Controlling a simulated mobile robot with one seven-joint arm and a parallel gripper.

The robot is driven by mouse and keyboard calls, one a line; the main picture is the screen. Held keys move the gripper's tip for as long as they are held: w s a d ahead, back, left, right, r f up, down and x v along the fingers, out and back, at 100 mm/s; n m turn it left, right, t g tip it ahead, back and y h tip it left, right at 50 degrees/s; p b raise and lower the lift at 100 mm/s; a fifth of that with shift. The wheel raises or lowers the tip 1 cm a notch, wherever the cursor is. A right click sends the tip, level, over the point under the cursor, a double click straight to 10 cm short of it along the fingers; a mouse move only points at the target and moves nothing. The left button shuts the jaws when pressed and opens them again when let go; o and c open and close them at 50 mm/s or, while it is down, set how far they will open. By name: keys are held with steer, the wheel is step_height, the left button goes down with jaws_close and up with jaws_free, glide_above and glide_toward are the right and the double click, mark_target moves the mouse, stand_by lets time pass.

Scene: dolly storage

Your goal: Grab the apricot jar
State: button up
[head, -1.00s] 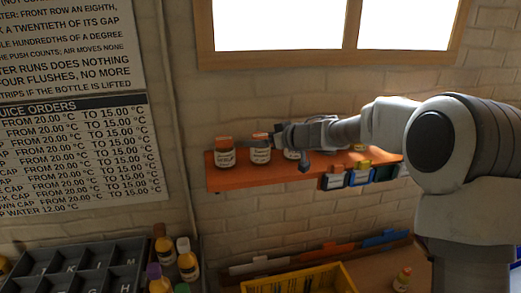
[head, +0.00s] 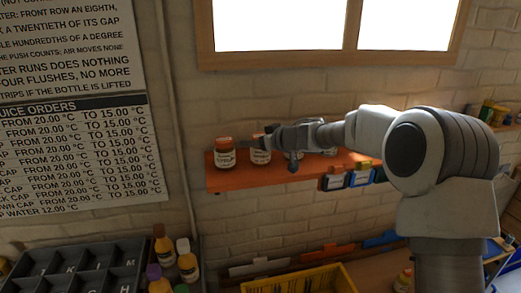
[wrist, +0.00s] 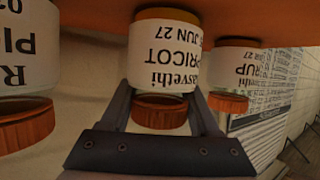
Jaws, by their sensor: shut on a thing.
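The apricot jar (wrist: 163,60) has a white label reading "APRICOT" and an orange-brown lid; the wrist view shows it upside down. In the head view the apricot jar (head: 261,156) is the middle of three jars at the left of the orange shelf (head: 240,178). My gripper (wrist: 163,95) has one finger on each side of it and is shut on it, near the lid end. In the head view my gripper (head: 262,143) reaches in from the right and covers part of the jar. The jar still appears to stand on the shelf.
A jar labelled "...RUP" (wrist: 240,68) stands close on one side, the left in the head view (head: 224,158). A jar labelled "PL..." (wrist: 25,55) stands on the other side. The brick wall is behind.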

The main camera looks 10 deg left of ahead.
jaws_close()
steer(key=shift+r, duration=0.1)
